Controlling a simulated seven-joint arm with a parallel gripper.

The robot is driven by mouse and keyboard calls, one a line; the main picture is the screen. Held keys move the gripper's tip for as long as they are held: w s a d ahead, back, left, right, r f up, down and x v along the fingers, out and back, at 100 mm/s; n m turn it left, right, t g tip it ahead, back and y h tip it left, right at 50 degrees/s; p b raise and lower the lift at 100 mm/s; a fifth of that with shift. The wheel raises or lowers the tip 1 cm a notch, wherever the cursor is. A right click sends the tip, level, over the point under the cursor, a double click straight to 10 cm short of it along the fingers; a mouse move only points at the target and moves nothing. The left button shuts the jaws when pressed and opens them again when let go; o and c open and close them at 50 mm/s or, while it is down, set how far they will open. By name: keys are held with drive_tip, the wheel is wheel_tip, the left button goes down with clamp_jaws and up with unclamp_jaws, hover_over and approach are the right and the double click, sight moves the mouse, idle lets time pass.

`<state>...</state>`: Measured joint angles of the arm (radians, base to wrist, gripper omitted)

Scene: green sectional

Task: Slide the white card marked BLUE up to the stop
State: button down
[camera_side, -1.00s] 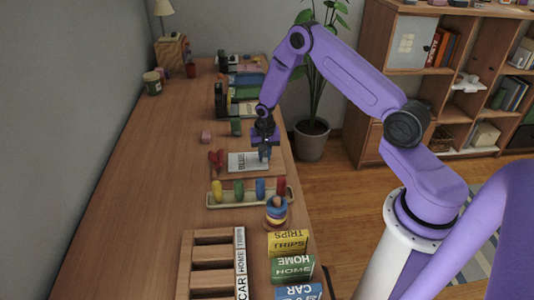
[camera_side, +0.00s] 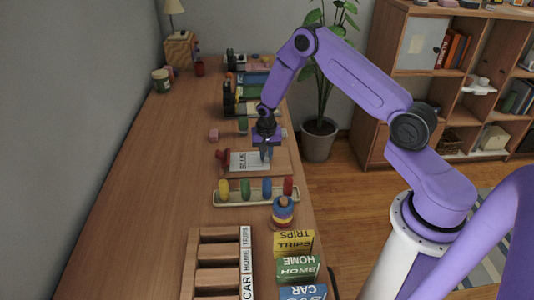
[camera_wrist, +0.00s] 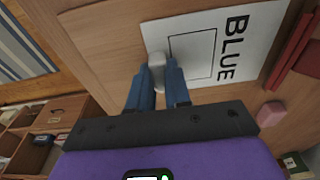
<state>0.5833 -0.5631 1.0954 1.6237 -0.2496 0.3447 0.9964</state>
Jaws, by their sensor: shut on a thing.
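The white card marked BLUE (camera_side: 243,165) lies flat on a wooden board (camera_side: 283,167) in the side view; it also shows in the wrist view (camera_wrist: 205,35). A red stop (camera_side: 223,158) stands at the card's left end. In the wrist view a narrow strip of wood shows between the card's lettered end and the red stop (camera_wrist: 291,50). My gripper (camera_side: 266,155) is at the card's right end. In the wrist view its blue fingers (camera_wrist: 158,85) are shut on a small pale knob (camera_wrist: 157,62) at the card's unlettered edge. The knob's base is partly hidden.
A tray of coloured pegs (camera_side: 257,198) and a ring stacker (camera_side: 283,212) stand in front of the board. A pink block (camera_side: 214,135) and a green block (camera_side: 243,125) sit behind it. The table's left side (camera_side: 140,190) is clear.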

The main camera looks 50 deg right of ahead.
drive_tip(key=shift+w+a, duration=0.6)
drive_tip(key=shift+w, duration=0.05)
drive_tip(key=c, duration=1)
unclamp_jaws()
